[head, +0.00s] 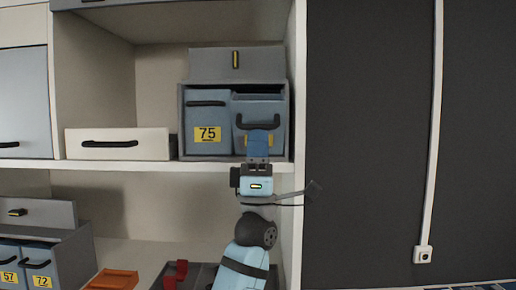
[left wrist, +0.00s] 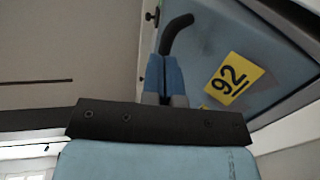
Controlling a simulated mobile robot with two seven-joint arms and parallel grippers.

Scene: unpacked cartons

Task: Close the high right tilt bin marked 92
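The blue tilt bin marked 92 (head: 274,106) is the right one of two in a grey cabinet (head: 182,110) on the upper shelf. Its top edge leans out a little, with a dark gap behind it. In the left wrist view its front shows the yellow label 92 (left wrist: 232,79) and a black handle (left wrist: 178,30). My left gripper (head: 258,132) is at the bin's front, just under the handle (head: 258,122), and partly covers the label. Its blue fingers (left wrist: 164,62) look closed together; whether they touch the front is hard to tell. My right gripper is not in view.
Bin 75 (head: 208,116) stands shut on the left in the same cabinet. A white drawer box (head: 118,144) lies further left. The shelf's right side panel (head: 297,80) is close to my arm. Bins 57 and 72, and an orange tray (head: 113,279), are below.

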